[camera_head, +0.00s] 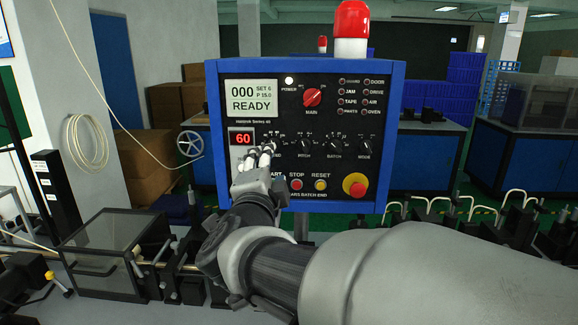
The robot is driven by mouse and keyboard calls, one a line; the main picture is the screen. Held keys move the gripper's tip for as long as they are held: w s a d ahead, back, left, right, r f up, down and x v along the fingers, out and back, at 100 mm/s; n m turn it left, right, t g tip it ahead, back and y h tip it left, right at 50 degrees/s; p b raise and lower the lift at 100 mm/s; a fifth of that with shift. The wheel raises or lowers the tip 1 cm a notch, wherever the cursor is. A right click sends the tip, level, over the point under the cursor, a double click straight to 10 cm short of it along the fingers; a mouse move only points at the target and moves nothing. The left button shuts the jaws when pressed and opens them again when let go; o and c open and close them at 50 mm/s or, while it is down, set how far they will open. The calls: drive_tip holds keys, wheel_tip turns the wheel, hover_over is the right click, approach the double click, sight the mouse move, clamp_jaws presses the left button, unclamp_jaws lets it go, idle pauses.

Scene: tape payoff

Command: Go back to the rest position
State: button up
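My gripper (262,158) is at the left part of the blue-framed control panel (391,140), in front of the leftmost knob of the lower row. Its fingers cover that knob, and I cannot tell whether they touch or grip it. My arm reaches in from the lower right of the head view. The panel's screen (252,104) reads "000 SET 6 P 15.0 READY". A red display (242,139) below it reads 60.
A red beacon (351,22) stands on top of the panel. A red emergency button (355,185) is at its lower right. A clear-sided box (105,243) and machine rail lie at lower left. A handwheel (190,144) is left of the panel. Blue cabinets stand behind.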

drive_tip(key=s+d+f+n+g, duration=0.4)
drive_tip(key=s+d+f+n, duration=0.1)
drive_tip(key=s, duration=0.5)
drive_tip(key=s+d+f+n+g, duration=0.5)
drive_tip(key=s+d+f, duration=0.3)
drive_tip(key=s, duration=0.3)
drive_tip(key=s+d+f+n+g, duration=0.4)
drive_tip(key=s+d+f+n, duration=0.1)
drive_tip(key=s, duration=0.6)
wheel_tip(320, 180, down, 3)
drive_tip(key=shift+d+r+y, duration=0.2)
drive_tip(key=shift+d+y, duration=0.1)
drive_tip(key=shift+d, duration=0.55)
drive_tip(key=shift+w, duration=0.1)
drive_tip(key=shift+c, duration=0.4)
